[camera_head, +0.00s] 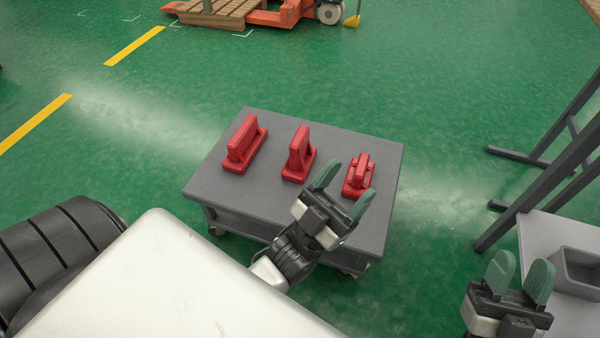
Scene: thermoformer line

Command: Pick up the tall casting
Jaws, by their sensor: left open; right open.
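Three red castings stand in a row on the top of a grey cart (225,188). The left casting (243,146) has a long upright wall on a base. The middle casting (299,153) has a narrower upright wall that looks tall. The right casting (359,174) is lower and stepped. I cannot tell for certain which is the tallest. My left gripper (345,189) is open and empty over the cart's near side, in front of the middle and right castings, overlapping the right one's lower edge in view. My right gripper (525,277) is open and empty at the lower right.
A grey table (545,228) with a grey bin (580,268) stands at the right, beside a dark metal frame (540,185). An orange pallet jack (290,14) with a wooden pallet (220,12) is far back. Green floor around the cart's far side is clear.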

